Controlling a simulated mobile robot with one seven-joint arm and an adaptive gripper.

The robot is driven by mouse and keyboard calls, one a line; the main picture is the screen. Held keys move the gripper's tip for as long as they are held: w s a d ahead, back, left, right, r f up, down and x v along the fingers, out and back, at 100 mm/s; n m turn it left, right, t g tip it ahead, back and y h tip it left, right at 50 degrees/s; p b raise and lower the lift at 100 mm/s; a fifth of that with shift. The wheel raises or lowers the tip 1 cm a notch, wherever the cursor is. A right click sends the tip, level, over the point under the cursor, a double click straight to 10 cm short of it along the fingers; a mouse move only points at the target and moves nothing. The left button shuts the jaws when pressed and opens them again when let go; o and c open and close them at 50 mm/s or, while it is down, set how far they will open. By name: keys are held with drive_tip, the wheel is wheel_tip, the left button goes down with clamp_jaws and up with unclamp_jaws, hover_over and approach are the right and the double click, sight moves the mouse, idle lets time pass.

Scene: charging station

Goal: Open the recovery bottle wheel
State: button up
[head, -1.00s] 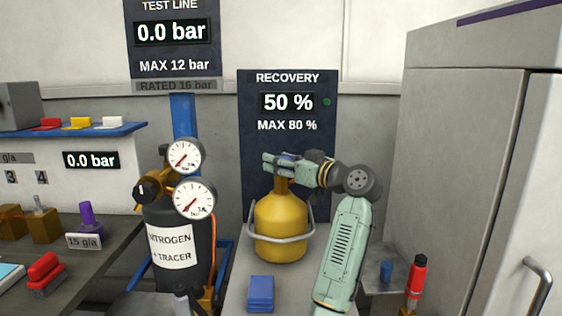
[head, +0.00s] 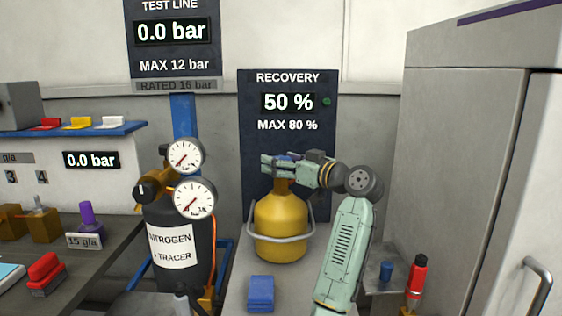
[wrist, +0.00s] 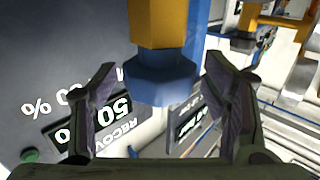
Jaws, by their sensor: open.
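The yellow recovery bottle (head: 280,226) stands on the grey surface below the RECOVERY panel. Its blue wheel (head: 285,157) is at the top of the neck, mostly hidden behind my gripper in the head view. My gripper (head: 270,166) reaches in from the right at wheel height. In the wrist view the blue faceted wheel (wrist: 160,82) sits on a yellow stem, between the two open fingers of my gripper (wrist: 165,105). Gaps show on both sides, so neither finger appears to touch the wheel.
The RECOVERY panel (head: 287,140) reads 50 %, MAX 80 %, close behind the bottle. The nitrogen cylinder (head: 176,245) with two gauges stands left. A blue block (head: 261,293) lies in front of the bottle. A grey cabinet (head: 462,160) fills the right.

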drive_tip(key=v, duration=1.1)
drive_tip(key=shift+s+d, duration=0.25)
drive_tip(key=shift+d, duration=0.05)
